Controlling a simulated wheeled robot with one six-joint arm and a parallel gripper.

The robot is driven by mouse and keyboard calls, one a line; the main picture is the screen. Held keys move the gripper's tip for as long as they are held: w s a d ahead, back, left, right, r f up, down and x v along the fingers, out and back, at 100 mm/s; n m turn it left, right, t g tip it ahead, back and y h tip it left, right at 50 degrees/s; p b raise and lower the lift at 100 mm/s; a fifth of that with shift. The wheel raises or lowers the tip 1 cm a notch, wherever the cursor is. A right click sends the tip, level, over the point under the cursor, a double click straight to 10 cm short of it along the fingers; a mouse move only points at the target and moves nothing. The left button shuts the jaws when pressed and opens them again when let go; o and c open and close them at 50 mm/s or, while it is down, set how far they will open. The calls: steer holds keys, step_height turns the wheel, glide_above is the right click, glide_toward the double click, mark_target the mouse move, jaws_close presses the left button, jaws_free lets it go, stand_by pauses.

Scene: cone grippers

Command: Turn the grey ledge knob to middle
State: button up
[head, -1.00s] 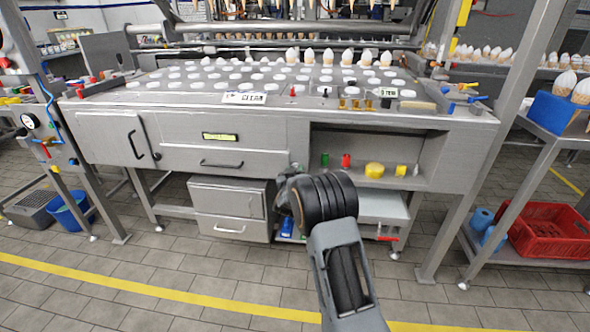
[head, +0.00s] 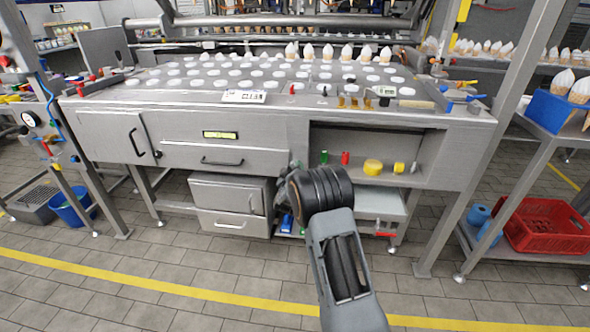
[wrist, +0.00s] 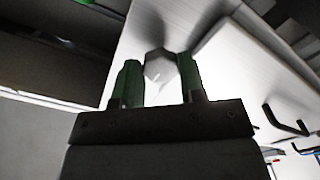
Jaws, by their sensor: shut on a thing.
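The grey knob (wrist: 158,66) is a small faceted piece on a pale panel in the wrist view. My gripper (wrist: 158,78) has a green finger on each side of it and is shut on it. The knob's pointing direction is hard to read in the blur and shadow. In the head view my own arm hides the knob and the fingertips, near the panel left of the open shelf.
The open shelf (head: 440,178) holds a green piece (head: 324,157), a red piece (head: 345,158) and a yellow cylinder (head: 372,167). A drawer with a black handle (head: 222,162) is left of my arm. The tiled floor in front is clear.

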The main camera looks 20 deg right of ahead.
stand_by(0.3)
steer(key=o, duration=0.9)
steer(key=p+v, duration=0.2)
steer(key=v, duration=1.2)
